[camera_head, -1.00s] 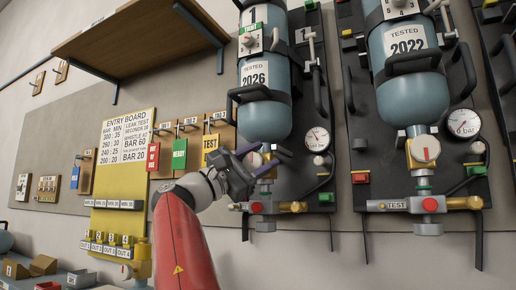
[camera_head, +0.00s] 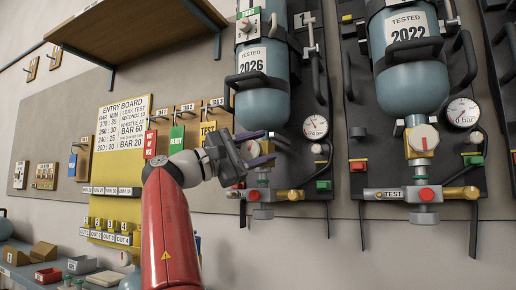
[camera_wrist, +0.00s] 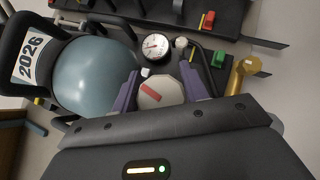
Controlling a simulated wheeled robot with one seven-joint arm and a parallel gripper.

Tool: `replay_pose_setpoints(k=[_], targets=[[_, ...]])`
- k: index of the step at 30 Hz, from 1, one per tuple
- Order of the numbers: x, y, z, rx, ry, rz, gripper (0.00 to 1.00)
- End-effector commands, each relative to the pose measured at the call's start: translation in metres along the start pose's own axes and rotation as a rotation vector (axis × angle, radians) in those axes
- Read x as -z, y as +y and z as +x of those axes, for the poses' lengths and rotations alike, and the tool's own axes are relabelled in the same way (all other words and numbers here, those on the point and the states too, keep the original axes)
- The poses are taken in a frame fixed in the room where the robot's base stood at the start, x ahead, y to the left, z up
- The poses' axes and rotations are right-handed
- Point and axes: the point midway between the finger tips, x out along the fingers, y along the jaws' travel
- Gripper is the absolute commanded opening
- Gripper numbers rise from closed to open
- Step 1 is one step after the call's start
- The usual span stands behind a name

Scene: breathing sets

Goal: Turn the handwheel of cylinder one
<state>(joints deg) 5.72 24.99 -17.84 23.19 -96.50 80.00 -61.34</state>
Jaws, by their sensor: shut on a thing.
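Cylinder one (camera_head: 262,108) is the blue-grey bottle tagged 2026, hanging upside down on a dark panel marked 1. Its handwheel is a pale faceted knob with a red bar, seen clearly in the wrist view (camera_wrist: 152,97). In the head view my gripper largely hides it. My gripper (camera_head: 271,148) reaches in from the left under the bottle. Its purple fingers stand on either side of the handwheel in the wrist view (camera_wrist: 160,84), shut on it. The red bar lies slightly tilted between them.
A pressure gauge (camera_head: 316,127), a green knob (camera_head: 323,185) and a brass fitting (camera_head: 290,195) sit close by. Cylinder two (camera_head: 412,75), tagged 2022, hangs to the right with its own handwheel (camera_head: 423,139). A wooden shelf (camera_head: 135,40) overhangs at upper left.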

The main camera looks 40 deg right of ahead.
Motion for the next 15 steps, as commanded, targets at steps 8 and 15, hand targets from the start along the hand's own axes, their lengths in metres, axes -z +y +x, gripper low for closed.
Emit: replay_pose_setpoints(k=[8,15], targets=[[-0.0002,0.0,0.0001,0.0,0.0,-0.001,0.53],[-0.0002,0.0001,0.0001,-0.001,0.0,-0.001,0.66]])
